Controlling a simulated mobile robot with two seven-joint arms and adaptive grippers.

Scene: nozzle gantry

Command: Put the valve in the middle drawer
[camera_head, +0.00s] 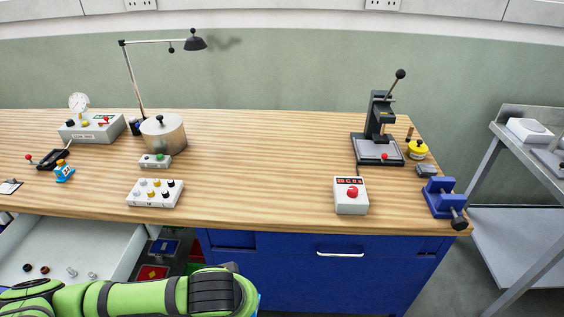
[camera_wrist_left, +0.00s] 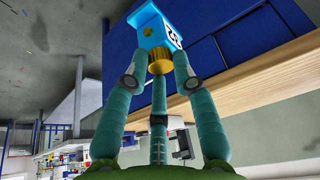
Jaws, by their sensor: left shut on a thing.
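In the left wrist view, my left gripper (camera_wrist_left: 160,80) has its teal fingers closed around the brass-coloured neck of a blue block-shaped valve (camera_wrist_left: 152,27) with a white marked label. The valve is off any surface, near a blue cabinet front. In the head view my green left arm crosses the bottom left, in front of the bench; its fingers are hidden. A white-lined drawer (camera_head: 108,244) stands open at the left, with several small knobs and fittings in it. A closed blue drawer front (camera_head: 290,250) with a silver handle lies right of it. Which is the middle one is unclear.
The wooden bench top (camera_head: 260,170) has a clear middle. On it stand a white knob box (camera_head: 155,194), a red-button box (camera_head: 350,196), a lever press (camera_head: 378,130), a blue vise (camera_head: 441,199) and another blue fitting (camera_head: 64,171) with an orange top. A grey shelf rack (camera_head: 520,220) is right.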

